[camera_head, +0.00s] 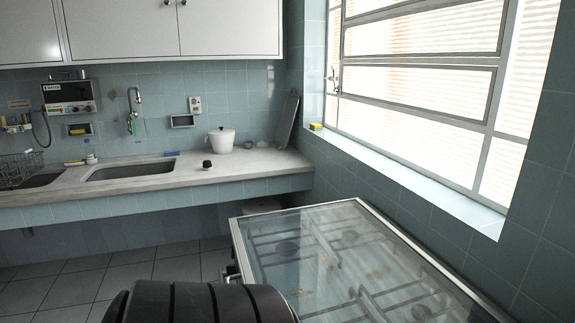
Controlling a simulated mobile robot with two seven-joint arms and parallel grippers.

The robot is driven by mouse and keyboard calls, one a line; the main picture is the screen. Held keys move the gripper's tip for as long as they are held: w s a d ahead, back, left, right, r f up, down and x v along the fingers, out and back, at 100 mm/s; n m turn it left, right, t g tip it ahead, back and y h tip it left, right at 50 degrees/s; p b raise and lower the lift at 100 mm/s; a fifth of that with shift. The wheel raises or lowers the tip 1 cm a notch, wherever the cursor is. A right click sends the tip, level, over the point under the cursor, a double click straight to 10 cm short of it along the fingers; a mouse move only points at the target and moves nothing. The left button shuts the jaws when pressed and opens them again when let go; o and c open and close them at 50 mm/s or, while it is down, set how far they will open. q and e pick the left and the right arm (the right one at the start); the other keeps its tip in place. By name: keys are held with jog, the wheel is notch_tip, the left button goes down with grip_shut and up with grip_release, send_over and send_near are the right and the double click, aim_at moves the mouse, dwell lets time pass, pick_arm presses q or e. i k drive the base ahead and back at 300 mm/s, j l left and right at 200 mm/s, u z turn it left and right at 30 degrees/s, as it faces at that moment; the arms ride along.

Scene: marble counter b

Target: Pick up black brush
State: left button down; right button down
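A small black object (207,164) sits on the marble counter (255,165), near its front edge and just left of and below a white pot. It may be the black brush, but it is too small to make out bristles or a handle. No gripper of mine shows in the head view, so nothing is seen touching it.
The white pot (221,141) stands behind the black object. A glass-topped stove (350,260) stands in front at right. Tiled floor (165,268) is open at left.

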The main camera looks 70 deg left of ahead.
aim_at(207, 164)
jog(key=k+j+u, duration=0.1)
jog(key=k+u, duration=0.25)
jog(key=k, duration=0.25)
jog(key=u, duration=1.65)
jog(key=i+j+u, duration=0.25)
jog(key=i+j, duration=0.2)
jog(key=i+j+u, duration=0.25)
jog(key=i+j, duration=0.6)
jog(key=i+z, duration=0.1)
jog(key=z, duration=2.85)
jog(key=u, duration=0.6)
